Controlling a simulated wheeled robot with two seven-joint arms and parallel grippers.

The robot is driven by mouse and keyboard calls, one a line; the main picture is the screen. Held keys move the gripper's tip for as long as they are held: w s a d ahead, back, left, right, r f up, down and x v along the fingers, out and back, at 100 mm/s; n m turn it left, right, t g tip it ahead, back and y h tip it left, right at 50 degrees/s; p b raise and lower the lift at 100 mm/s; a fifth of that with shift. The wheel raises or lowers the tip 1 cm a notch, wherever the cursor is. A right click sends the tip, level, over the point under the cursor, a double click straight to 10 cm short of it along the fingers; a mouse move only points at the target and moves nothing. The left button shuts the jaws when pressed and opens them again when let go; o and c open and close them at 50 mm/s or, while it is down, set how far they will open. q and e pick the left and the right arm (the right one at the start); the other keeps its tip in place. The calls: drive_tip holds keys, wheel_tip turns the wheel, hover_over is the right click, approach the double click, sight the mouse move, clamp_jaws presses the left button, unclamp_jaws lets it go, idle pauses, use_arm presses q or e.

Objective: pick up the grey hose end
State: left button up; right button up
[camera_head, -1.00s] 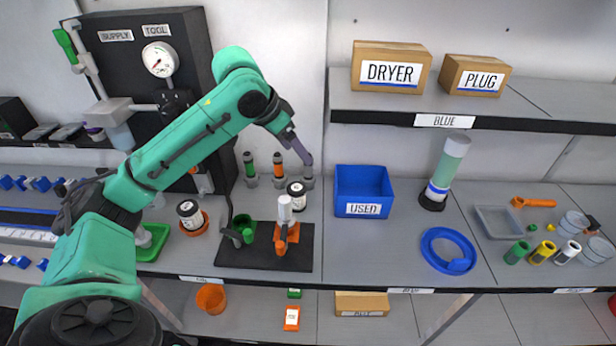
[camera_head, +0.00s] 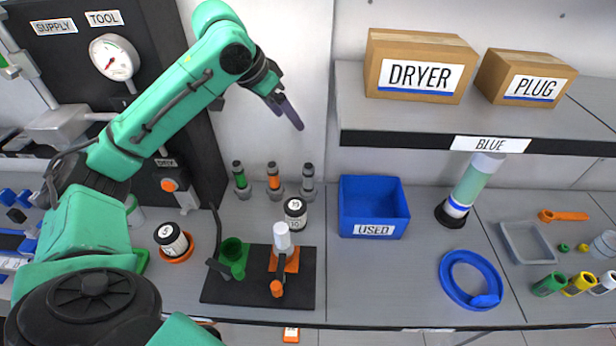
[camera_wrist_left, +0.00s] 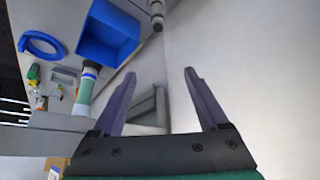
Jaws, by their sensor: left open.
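The grey hose end (camera_head: 308,180) stands upright on the back of the shelf, at the right of a row with an orange-banded hose end (camera_head: 274,182) and a green-banded one (camera_head: 241,181). My left gripper (camera_head: 290,118) is open and empty, above the grey hose end and apart from it, with its purple-grey fingers pointing down and right. In the left wrist view the open fingers (camera_wrist_left: 160,74) have nothing between them. A grey cylinder at the top edge there (camera_wrist_left: 157,12) looks like the grey hose end, partly cut off. My right gripper is not in view.
A white-and-black jar (camera_head: 295,212) stands just in front of the hose ends. A black board (camera_head: 215,290) with a green cup and orange stand lies nearer. The blue USED bin (camera_head: 372,208) is to the right. A black gauge panel (camera_head: 160,80) stands behind my left arm.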

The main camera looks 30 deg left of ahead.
sight(305, 169)
use_arm(q)
drive_tip(key=s+f+b+x, duration=0.1)
drive_tip(key=b+x, duration=0.1)
drive_tip(key=x, duration=0.5)
drive_tip(key=s+a+b+x, duration=0.1)
drive_tip(key=b+x, duration=0.1)
drive_tip(key=x, duration=0.5)
drive_tip(key=s+f+b+x, duration=0.1)
drive_tip(key=s+b+x, duration=0.1)
drive_tip(key=x, duration=0.6)
drive_tip(key=shift+s+a+f, duration=0.1)
drive_tip(key=shift+a+f, duration=0.1)
drive_tip(key=shift+f, duration=0.35)
clamp_jaws()
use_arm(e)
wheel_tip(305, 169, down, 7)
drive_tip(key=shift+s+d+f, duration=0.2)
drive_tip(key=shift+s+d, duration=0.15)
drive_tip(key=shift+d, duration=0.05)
use_arm(q)
drive_tip(key=shift+r, duration=0.1)
